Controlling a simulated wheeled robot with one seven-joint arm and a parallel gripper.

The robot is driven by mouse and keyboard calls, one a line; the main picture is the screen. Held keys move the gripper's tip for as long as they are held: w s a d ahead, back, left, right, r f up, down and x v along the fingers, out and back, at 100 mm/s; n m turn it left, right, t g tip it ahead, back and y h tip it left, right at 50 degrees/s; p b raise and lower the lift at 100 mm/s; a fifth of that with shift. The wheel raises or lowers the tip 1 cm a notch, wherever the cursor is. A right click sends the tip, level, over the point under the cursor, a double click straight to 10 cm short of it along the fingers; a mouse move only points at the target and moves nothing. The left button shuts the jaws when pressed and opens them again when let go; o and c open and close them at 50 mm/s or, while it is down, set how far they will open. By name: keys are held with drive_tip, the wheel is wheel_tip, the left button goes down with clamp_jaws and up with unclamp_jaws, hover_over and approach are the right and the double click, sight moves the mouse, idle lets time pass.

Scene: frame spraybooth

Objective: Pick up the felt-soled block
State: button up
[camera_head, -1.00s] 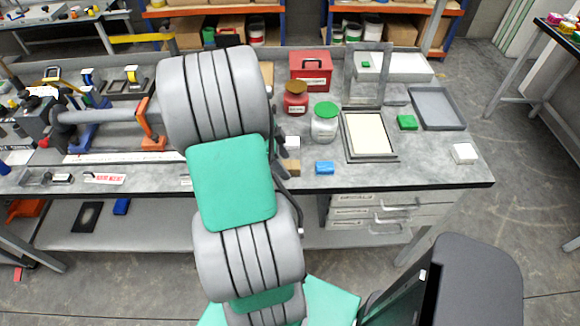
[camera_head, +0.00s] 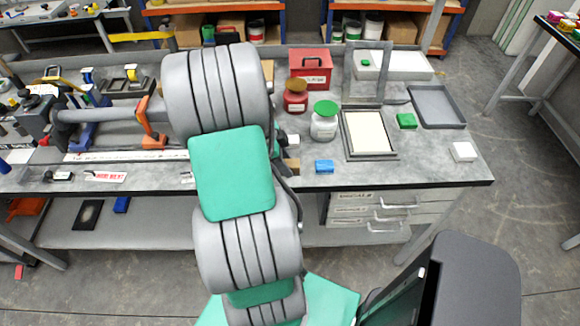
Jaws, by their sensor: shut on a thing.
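My gripper (camera_head: 281,143) is mostly hidden behind my own arm. Only a small dark part of it shows at the arm's right edge, over the front of the grey bench (camera_head: 400,172). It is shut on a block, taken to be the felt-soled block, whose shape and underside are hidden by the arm. A small tan block (camera_head: 292,167) and a small white block (camera_head: 294,141) show just right of this dark part. I cannot tell whether either touches the gripper.
A blue block (camera_head: 325,166), a green-lidded jar (camera_head: 324,122), a brown-lidded red jar (camera_head: 296,97) and a framed cream pad (camera_head: 368,134) stand to the right. A red box (camera_head: 311,69) stands behind. Green block (camera_head: 406,121), white block (camera_head: 463,152) and grey tray (camera_head: 437,105) lie farther right.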

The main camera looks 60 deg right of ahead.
clamp_jaws()
drive_tip(key=shift+r+b, duration=0.4)
drive_tip(key=shift+r, duration=0.2)
drive_tip(key=s+a+r+b, duration=0.1)
drive_tip(key=s+a+r, duration=0.1)
drive_tip(key=a+r, duration=0.4)
drive_tip(key=s+a+r+b, duration=0.1)
drive_tip(key=s+a+r, duration=0.2)
drive_tip(key=a+r, duration=0.2)
drive_tip(key=shift+s+a+r, duration=0.3)
drive_tip(key=shift+a+r, duration=0.1)
drive_tip(key=shift+a, duration=0.55)
